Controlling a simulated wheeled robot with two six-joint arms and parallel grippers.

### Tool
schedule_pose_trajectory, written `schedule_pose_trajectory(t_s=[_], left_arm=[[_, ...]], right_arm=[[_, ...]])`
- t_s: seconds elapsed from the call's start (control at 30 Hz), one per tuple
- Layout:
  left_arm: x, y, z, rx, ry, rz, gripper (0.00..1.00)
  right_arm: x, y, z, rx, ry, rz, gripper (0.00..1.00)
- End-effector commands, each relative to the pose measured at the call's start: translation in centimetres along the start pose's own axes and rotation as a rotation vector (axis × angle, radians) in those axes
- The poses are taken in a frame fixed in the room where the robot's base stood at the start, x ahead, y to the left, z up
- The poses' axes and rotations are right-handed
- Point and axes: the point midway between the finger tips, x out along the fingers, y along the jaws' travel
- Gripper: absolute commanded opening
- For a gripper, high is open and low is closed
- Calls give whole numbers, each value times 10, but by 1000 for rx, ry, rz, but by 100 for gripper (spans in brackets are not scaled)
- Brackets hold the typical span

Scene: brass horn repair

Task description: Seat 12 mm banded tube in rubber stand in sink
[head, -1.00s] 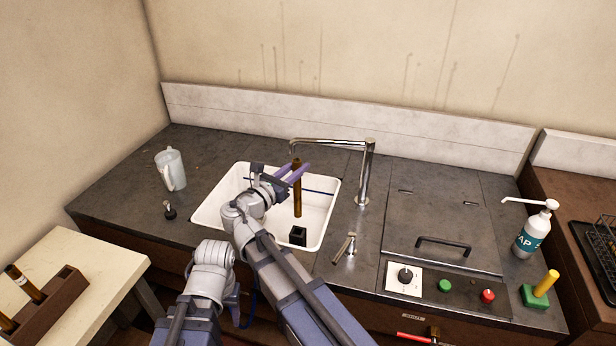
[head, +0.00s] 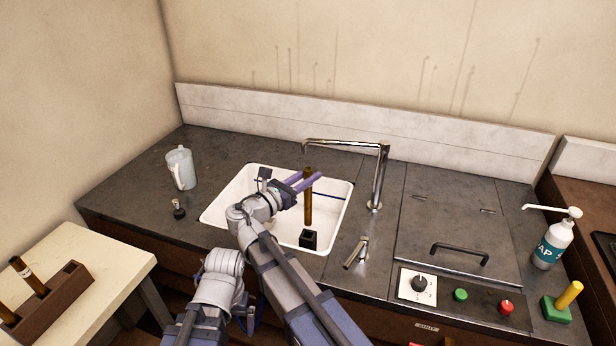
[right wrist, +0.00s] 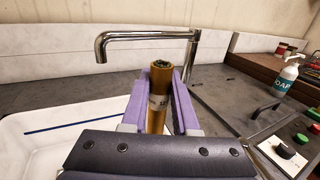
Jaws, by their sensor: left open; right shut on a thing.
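The brown tube (head: 308,203) hangs upright over the white sink (head: 214,213). My right gripper (head: 307,182), with purple fingers, is shut on it near its top. In the right wrist view the tube (right wrist: 158,95) stands between the fingers, with a pale printed band partly hidden low down. The small black rubber stand (head: 309,240) sits in the front right of the sink. The tube's lower end appears just above and behind the stand's top, with a small gap between them. My left gripper (head: 250,318) is open and empty, low in front of the counter, partly hidden by my arms.
A chrome faucet (head: 382,172) arches over the sink's back, and a short lever (head: 356,253) stands at its right. A clear jug (head: 180,170) stands on the left counter. A brown rack (head: 48,308) with tubes is on the side table. A soap bottle (head: 553,240) stands right.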

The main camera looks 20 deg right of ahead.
Motion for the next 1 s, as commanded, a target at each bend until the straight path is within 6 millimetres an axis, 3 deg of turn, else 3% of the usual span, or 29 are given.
schedule_pose_trajectory(t_s=[0.1, 0.33, 1.0], left_arm=[[16, 2, -1, 0, 0, 0, 100], [33, 3, -2, 0, 0, 0, 100], [35, 3, -2, 0, 0, 0, 100]], right_arm=[[0, 0, -16, 0, -1, 0, 0], [0, 0, -33, 0, -1, 0, 0], [0, 0, -35, 0, -1, 0, 0]])
